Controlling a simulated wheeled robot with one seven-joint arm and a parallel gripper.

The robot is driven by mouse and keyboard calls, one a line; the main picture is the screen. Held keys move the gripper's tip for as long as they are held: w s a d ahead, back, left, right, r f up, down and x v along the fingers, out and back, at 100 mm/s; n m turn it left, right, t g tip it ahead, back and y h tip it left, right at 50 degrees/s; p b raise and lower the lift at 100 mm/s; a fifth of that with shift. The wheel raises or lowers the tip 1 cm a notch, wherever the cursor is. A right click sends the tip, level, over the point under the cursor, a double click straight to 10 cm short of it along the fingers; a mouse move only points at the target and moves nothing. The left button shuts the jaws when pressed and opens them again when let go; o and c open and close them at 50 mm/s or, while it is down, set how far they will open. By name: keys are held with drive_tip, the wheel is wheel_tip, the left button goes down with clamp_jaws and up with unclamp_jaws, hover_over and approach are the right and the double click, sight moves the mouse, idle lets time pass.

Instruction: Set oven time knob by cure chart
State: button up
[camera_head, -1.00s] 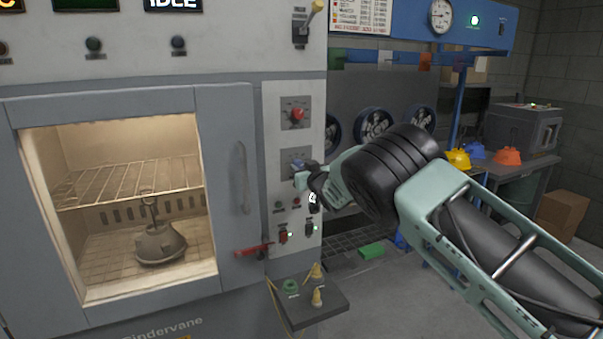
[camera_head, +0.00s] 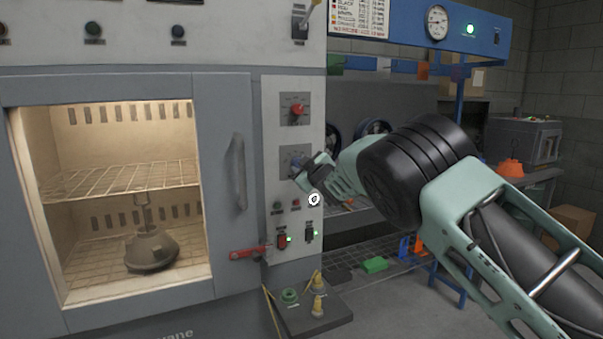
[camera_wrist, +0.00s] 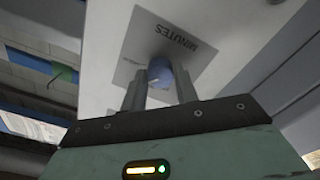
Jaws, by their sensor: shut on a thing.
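The oven's time knob is blue and sits on a grey plate (camera_head: 295,156) marked MINUTES; the knob (camera_wrist: 160,75) shows between my fingers in the wrist view. My gripper (camera_wrist: 160,92) is shut on the knob, one finger on each side. In the head view my gripper (camera_head: 304,172) reaches the panel from the right and covers much of the dial. The knob's setting cannot be read. The cure chart (camera_head: 360,17) is on the blue frame at the top, its text too small to read.
A red knob (camera_head: 297,110) is above the time knob. Small buttons and switches (camera_head: 283,240) are below. The oven door (camera_head: 222,160) is at left, with a hood-shaped part (camera_head: 152,250) inside. A small shelf (camera_head: 310,318) juts out below the panel.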

idle(0.4)
drive_tip(key=o, duration=1)
drive_tip(key=shift+c, duration=0.2)
drive_tip(key=shift+s, duration=0.1)
drive_tip(key=b+v, duration=0.4)
drive_tip(key=v, duration=1.3)
drive_tip(key=shift+s+d, duration=0.1)
